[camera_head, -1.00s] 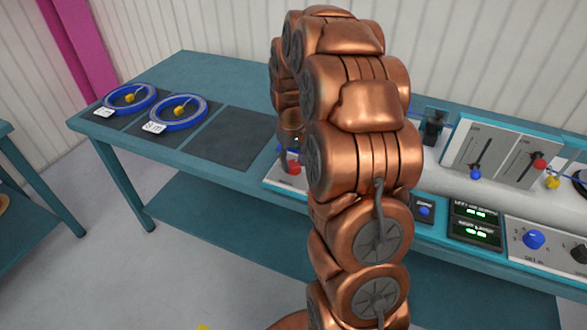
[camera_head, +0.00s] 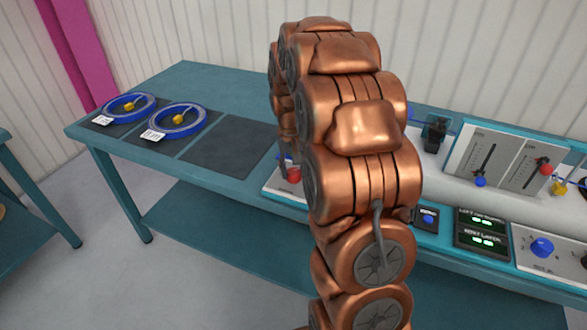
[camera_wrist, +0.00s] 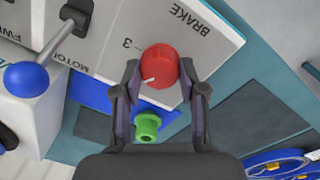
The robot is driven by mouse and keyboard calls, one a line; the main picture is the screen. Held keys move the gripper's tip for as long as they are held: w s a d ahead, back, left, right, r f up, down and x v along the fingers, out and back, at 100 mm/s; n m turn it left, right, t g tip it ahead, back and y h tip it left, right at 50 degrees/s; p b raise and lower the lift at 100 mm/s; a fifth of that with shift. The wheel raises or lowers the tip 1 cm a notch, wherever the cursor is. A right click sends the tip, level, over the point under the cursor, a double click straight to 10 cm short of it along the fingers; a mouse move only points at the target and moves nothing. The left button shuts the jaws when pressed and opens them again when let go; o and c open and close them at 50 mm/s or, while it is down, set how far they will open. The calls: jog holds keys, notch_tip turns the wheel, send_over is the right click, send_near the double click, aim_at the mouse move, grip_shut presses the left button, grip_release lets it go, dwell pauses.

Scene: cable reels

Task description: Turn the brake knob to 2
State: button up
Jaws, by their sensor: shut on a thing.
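The red brake knob (camera_wrist: 160,66) shows in the wrist view on a pale panel, beside the upside-down word BRAKE. A white pointer mark on it faces down-left in the picture. The digit 3 and a dash are printed to its upper left; no 2 is readable. My gripper (camera_wrist: 161,72) has one finger on each side of the knob and is shut on it. In the head view a red knob (camera_head: 293,175) shows at the panel's left end, beside my arm, which hides most of my gripper there.
A green piece (camera_wrist: 147,127) lies close below the knob between my fingers. A blue-ended lever (camera_wrist: 27,78) stands to the left. Two blue reels (camera_head: 175,121) lie on the teal table. A slider panel (camera_head: 508,158) and green displays (camera_head: 482,227) are at right.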

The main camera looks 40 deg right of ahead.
aim_at(292, 171)
jog(key=o, duration=1.1)
jog(key=shift+o, duration=0.2)
notch_tip(292, 171, up, 12)
jog(key=shift+a, duration=0.25)
